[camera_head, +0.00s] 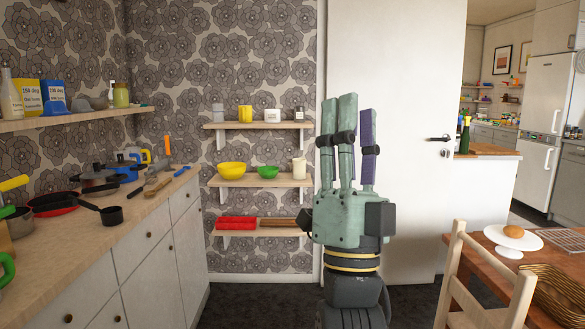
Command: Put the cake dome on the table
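I cannot make out a cake dome in this view. A wooden table (506,263) stands at the lower right, partly cut off by the frame and partly behind a chair. My gripper (348,102) is upright in the middle, in front of the white door. Its green and purple fingers are stretched straight up, with gaps between them, and it looks open and empty. It is well to the left of the table.
A pale wooden chair (452,262) blocks the table's near left side. A wicker basket (560,290) and a wire rack (563,240) take up room on the table. A cluttered counter (140,222) runs along the left. Wall shelves (262,181) hold bowls. Dark floor is free between counter and chair.

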